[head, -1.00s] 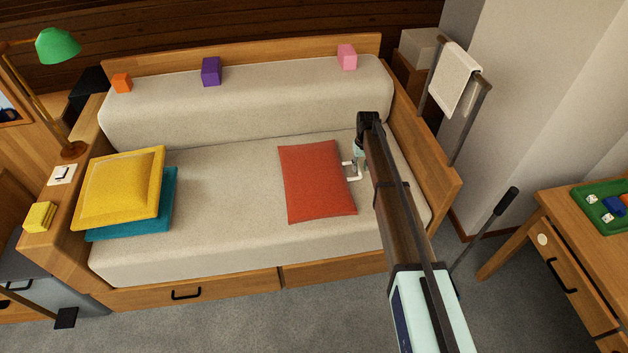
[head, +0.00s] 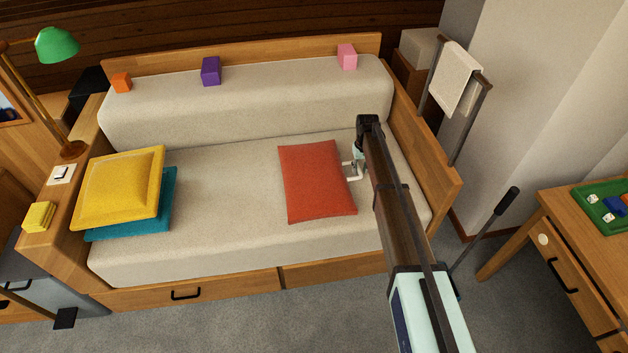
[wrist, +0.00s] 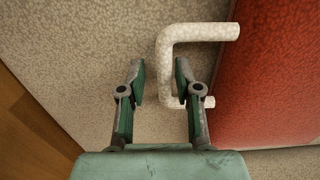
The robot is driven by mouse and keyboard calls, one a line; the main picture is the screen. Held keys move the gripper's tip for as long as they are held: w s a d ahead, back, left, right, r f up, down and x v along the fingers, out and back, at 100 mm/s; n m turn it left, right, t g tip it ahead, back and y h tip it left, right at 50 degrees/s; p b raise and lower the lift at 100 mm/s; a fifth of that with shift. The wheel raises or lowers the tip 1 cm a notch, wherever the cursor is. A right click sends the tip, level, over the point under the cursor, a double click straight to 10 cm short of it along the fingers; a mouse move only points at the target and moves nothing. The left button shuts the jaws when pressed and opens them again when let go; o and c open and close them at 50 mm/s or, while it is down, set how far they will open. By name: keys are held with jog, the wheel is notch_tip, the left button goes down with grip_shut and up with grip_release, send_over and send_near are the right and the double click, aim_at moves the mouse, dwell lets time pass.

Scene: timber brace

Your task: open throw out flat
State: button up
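A flat red folded throw or cushion (head: 316,182) lies on the right half of the daybed seat. It also shows in the wrist view (wrist: 275,75). A white bent handle (wrist: 192,32) sticks out from its right edge. My gripper (wrist: 160,70) is open. In the wrist view the handle's upright bar shows between the fingertips, close to the right finger, and the left finger is apart from it. I cannot tell whether the bar is at fingertip depth. In the head view my arm partly hides the gripper (head: 356,165) beside the handle (head: 350,178).
The seat (head: 225,200) is clear left of the red piece. Yellow (head: 118,185) and teal (head: 168,200) cushions are stacked at its left end. Small blocks stand on the backrest (head: 270,95). A wooden side panel (head: 430,165) stands close on the right. A pale cloth (head: 455,78) hangs on a rack.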

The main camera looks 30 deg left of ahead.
jog(key=shift+f+b, duration=0.35)
jog(key=shift+f, duration=0.75)
dwell(0.6)
dwell(0.4)
grip_shut()
jog(key=shift+r, duration=0.1)
